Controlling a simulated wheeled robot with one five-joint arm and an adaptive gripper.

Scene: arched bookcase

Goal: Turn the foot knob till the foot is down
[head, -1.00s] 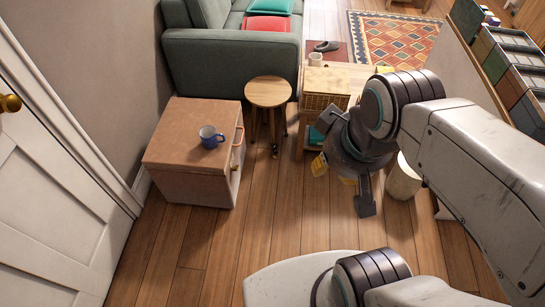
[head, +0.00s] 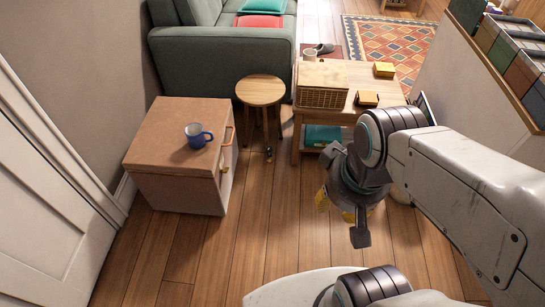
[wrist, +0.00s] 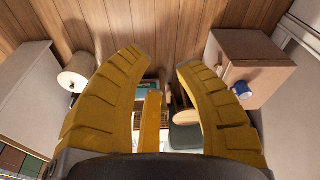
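A round wooden stool (head: 260,92) stands on the floor between the brown cabinet and the low wooden table. A small dark fitting (head: 268,151) shows low on its front leg; it is too small to tell whether it is the foot knob or the foot, or whether the foot is down. My gripper (head: 342,215) hangs above the floor to the right of and nearer than the stool, apart from everything. Its yellow fingers (wrist: 158,62) are spread open and empty in the wrist view. The stool is partly hidden behind the fingers there.
The brown cabinet (head: 165,115) bears a blue mug (head: 197,135) and has handles on its right side. The low table (head: 355,92) holds a wicker box (head: 321,86) and small yellow boxes. A white door is at left. Bare floor (head: 245,225) lies in front of the stool.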

